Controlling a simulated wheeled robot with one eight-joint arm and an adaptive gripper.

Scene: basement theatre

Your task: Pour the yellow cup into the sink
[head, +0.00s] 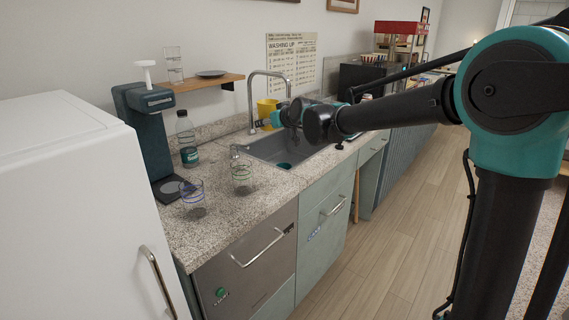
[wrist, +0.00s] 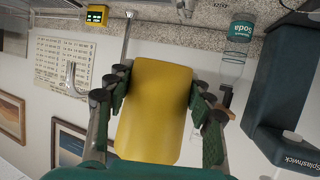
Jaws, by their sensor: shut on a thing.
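The yellow cup (head: 265,109) is at the back of the sink, beside the faucet in the head view. In the wrist view the yellow cup (wrist: 155,110) fills the space between the finger pads. My gripper (head: 280,116) is shut on it; the gripper (wrist: 160,87) also shows in the wrist view with a finger on each side. The cup's contents are hidden. The grey sink (head: 268,147) lies below, with part of its basin behind my arm. The cup looks roughly upright in the head view, though a slight tilt cannot be ruled out.
The curved faucet (head: 268,73) rises behind the sink. Two clear glasses, one (head: 193,199) nearer and one (head: 242,178) by the sink, stand on the counter. A bottle (head: 186,140) and a dark dispenser (head: 150,140) stand at the left. A wooden shelf (head: 205,82) is above.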

